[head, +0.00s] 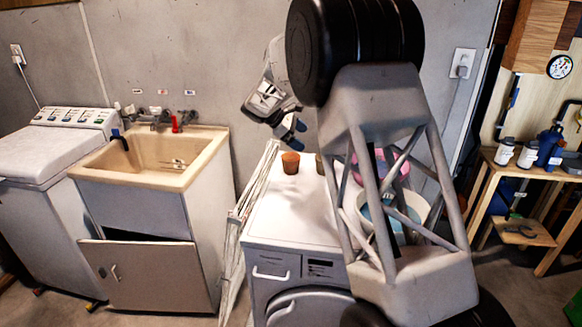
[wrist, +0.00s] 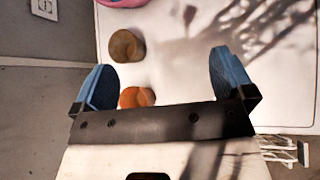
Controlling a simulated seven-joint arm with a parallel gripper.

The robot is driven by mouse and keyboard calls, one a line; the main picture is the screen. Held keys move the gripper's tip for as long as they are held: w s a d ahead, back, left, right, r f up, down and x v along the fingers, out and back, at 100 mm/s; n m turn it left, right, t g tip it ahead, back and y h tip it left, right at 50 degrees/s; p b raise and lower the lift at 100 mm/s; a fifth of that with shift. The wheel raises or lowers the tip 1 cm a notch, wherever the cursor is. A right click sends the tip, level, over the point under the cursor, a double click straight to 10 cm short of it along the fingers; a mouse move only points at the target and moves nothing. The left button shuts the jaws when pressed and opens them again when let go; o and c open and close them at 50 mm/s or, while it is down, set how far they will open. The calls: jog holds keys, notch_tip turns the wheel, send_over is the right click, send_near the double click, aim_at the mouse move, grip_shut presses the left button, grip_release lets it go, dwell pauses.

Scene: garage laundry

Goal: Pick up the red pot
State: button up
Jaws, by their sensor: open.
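The red pot (head: 290,162), a small orange-red cup shape, stands on the white top of the washing machine (head: 285,215) near its back left. In the wrist view the red pot (wrist: 137,97) shows between the fingers, nearer the left one, its lower part hidden by the gripper's body. My gripper (head: 290,131) is open and empty, with blue fingertips, above the red pot and apart from it in the head view. It also shows in the wrist view (wrist: 165,78). A brown pot (wrist: 126,46) stands beside the red one; in the head view my arm partly hides it.
A pink bowl (head: 382,166) and a pale tub (head: 420,205) are to the right, partly behind my arm. A folded drying rack (head: 243,215) leans at the machine's left side, beside a sink (head: 160,160). The grey wall is close behind.

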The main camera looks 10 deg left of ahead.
jog(key=w+a+f+n+t+h, duration=0.1)
jog(key=w+a+f+n, duration=0.1)
jog(key=a+f, duration=0.5)
jog(key=w+a+f+n+t+h, duration=0.1)
jog(key=w+a+f, duration=0.4)
jog(key=a, duration=0.8)
notch_tip(320, 180, down, 4)
jog(key=shift+w+r+n+t+h, duration=0.3)
jog(key=shift+n+t+h, duration=0.15)
jog(key=shift+n, duration=0.55)
jog(key=shift+d+f, duration=0.1)
send_near(289, 158)
jog(key=shift+s+d+f, duration=0.1)
jog(key=shift+s+d, duration=0.2)
jog(key=shift+d, duration=0.45)
jog(key=shift+s+d+f, duration=0.1)
jog(key=shift+s+d, duration=0.2)
jog(key=shift+d, duration=0.45)
jog(key=shift+s+d+f, duration=0.1)
jog(key=shift+s+d, duration=0.2)
jog(key=shift+d, duration=0.45)
jog(key=shift+w+d+r, duration=0.1)
jog(key=shift+w+d, duration=0.1)
jog(key=shift+d, duration=0.2)
jog(key=shift+x, duration=2.25)
jog(key=shift+r, duration=0.2)
